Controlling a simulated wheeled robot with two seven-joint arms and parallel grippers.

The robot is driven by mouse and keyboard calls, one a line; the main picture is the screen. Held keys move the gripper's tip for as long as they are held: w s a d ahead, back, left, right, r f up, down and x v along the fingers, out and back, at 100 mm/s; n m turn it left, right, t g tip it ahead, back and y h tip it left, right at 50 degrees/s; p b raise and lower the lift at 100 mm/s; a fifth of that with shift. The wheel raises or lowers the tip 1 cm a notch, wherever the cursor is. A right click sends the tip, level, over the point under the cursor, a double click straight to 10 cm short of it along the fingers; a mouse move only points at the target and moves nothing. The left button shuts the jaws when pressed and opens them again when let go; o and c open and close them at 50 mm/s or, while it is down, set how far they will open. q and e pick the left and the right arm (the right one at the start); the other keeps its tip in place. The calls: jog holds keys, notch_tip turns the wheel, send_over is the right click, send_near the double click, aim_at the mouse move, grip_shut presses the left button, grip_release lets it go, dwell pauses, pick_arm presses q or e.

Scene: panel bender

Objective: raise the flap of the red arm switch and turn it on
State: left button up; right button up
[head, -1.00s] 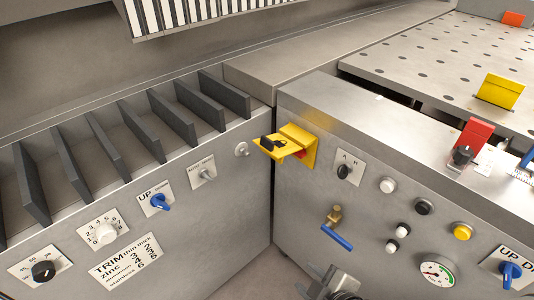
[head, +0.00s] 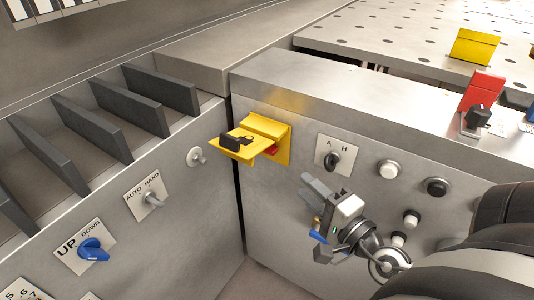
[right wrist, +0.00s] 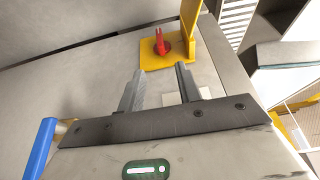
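A yellow plate (head: 284,150) with a yellow flap (head: 236,151) is on the front panel, left of the A/H knob. The flap juts out from the plate toward me and carries a black part (head: 230,143). The red switch (head: 271,149) shows only partly under it. In the right wrist view, the forked red switch (right wrist: 160,44) stands on the yellow plate, with the flap (right wrist: 190,17) at its right. My right gripper (head: 309,190) is below and right of the plate, apart from it. Its fingers (right wrist: 159,69) are spread and empty. My left gripper is not in view.
The A/H knob (head: 333,160) and several push buttons (head: 389,169) lie right of the plate. A blue-handled valve (head: 318,237) is beside my right gripper. A metal knob (head: 197,156) is left of the flap. A red plate with a black knob (head: 483,92) stands on top.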

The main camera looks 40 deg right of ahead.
aim_at(269, 154)
jog(key=w+p, duration=0.2)
jog(key=w, duration=1.2)
jog(key=shift+p, duration=0.3)
jog(key=shift+c, duration=0.3)
grip_shut()
